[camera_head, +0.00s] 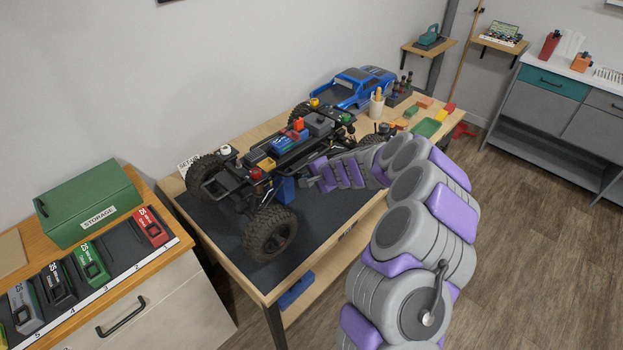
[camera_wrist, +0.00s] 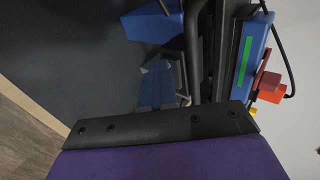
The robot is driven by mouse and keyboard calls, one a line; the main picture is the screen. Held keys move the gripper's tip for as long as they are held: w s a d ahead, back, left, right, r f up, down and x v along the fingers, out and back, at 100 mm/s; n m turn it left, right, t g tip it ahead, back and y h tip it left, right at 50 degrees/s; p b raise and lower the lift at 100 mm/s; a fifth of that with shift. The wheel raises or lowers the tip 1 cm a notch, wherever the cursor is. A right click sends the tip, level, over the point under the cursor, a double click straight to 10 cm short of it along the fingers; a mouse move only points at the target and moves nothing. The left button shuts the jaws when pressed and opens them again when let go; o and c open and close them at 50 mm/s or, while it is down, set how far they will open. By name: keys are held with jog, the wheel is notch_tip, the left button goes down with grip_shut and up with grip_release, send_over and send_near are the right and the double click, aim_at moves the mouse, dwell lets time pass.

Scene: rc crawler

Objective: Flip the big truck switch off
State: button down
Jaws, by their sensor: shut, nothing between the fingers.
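The big truck, an open chassis with black wheels (camera_head: 270,234), stands on the dark mat (camera_head: 228,215) of the workbench. On its top are a blue box (camera_head: 285,144) and a red block (camera_head: 298,124); I cannot tell which part is the switch. My gripper (camera_head: 309,182) is shut and empty, low beside the truck's near side, close to the chassis. In the wrist view, a blue box with a green stripe (camera_wrist: 246,62) and a red-orange block (camera_wrist: 267,84) show at the right. Dark frame bars (camera_wrist: 193,50) stand in front of my gripper. The fingertips are partly hidden there.
A blue truck body (camera_head: 354,88) and a cup of tools (camera_head: 377,103) stand at the bench's back. A side cabinet at the left holds a green storage box (camera_head: 88,203) and several battery packs. Wooden floor (camera_head: 520,230) is free at the right.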

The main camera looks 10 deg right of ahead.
jog(key=shift+w+d, duration=0.15)
dwell(0.4)
jog(key=shift+w+d+f, duration=0.1)
jog(key=shift+w+d, duration=0.25)
jog(key=shift+w, duration=0.05)
jog(key=shift+d, duration=0.15)
